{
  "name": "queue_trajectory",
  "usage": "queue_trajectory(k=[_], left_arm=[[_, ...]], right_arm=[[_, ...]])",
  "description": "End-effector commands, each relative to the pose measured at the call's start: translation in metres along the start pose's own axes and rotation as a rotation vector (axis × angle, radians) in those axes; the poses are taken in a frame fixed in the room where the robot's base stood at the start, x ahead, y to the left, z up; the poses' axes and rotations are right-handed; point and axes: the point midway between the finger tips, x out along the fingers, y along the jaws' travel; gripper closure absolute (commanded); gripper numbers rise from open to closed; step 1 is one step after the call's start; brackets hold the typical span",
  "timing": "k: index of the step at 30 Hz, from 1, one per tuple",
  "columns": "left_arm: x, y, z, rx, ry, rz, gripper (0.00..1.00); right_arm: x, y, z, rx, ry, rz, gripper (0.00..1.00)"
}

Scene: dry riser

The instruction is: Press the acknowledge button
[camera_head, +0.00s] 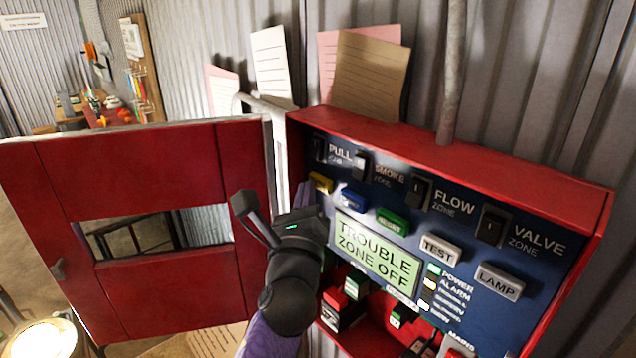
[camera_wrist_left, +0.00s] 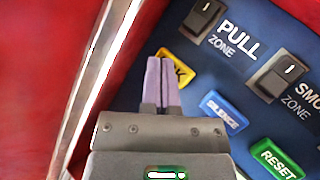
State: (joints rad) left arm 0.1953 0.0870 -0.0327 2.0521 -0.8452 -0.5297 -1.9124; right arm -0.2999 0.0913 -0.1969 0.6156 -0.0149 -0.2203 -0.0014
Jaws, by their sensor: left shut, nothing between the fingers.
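The yellow button (camera_head: 321,182) sits at the left of the button row on the blue panel face. In the left wrist view the yellow button (camera_wrist_left: 179,66) shows the end of its label, "K"; its left part is hidden behind my fingers. My left gripper (camera_head: 303,194) is at the panel's left edge, beside the yellow button. Its two purple fingers (camera_wrist_left: 161,64) are closed together and empty, with the tips overlapping the button in the wrist view. I cannot tell whether they touch it. My right gripper is not in view.
The blue SILENCE button (camera_wrist_left: 223,112) and green RESET button (camera_head: 393,221) lie to the right. Black zone switches (camera_head: 418,191) are above. The display (camera_head: 376,253) reads "TROUBLE ZONE OFF". The open red door (camera_head: 140,173) stands left of the red box (camera_head: 480,160), close to my arm.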

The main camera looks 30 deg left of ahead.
Motion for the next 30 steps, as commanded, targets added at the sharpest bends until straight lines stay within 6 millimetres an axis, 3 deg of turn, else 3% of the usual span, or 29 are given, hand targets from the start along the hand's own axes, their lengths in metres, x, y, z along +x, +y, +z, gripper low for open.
queue_trajectory(k=[30], left_arm=[[0.0076,-0.0057,-0.0056,0.0,0.0,-0.001,1.0]], right_arm=[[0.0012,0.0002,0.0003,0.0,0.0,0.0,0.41]])
